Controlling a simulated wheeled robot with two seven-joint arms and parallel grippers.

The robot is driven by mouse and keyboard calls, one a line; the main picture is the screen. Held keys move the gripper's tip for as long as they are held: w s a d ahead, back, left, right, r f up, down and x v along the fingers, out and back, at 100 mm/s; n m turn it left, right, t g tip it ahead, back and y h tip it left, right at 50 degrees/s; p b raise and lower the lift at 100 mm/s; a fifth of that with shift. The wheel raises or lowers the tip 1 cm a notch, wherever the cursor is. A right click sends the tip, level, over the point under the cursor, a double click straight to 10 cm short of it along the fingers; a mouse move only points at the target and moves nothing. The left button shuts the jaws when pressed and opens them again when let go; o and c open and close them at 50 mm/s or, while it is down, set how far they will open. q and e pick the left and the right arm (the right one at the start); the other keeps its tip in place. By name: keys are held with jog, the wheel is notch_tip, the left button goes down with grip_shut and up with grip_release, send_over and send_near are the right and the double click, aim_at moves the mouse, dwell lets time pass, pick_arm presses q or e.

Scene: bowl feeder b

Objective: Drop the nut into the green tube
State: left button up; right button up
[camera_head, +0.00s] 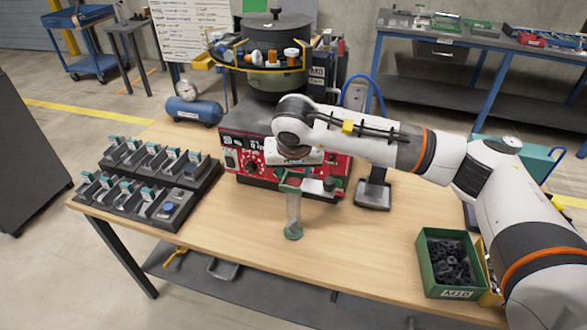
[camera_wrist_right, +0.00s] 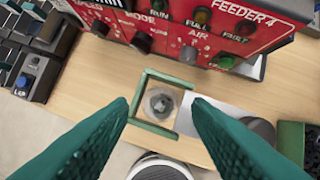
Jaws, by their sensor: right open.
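My left gripper is not in view.
The red feeder control box (camera_head: 244,155) stands just behind the tube. Black racks with teal clips (camera_head: 150,180) are at left. A green bin (camera_head: 431,262) of dark parts stands at right. A dark knob (camera_wrist_right: 262,131) is close right of the tube. The front middle table is clear.

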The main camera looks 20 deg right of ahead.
jog(key=b+v, duration=0.2)
jog(key=v, duration=1)
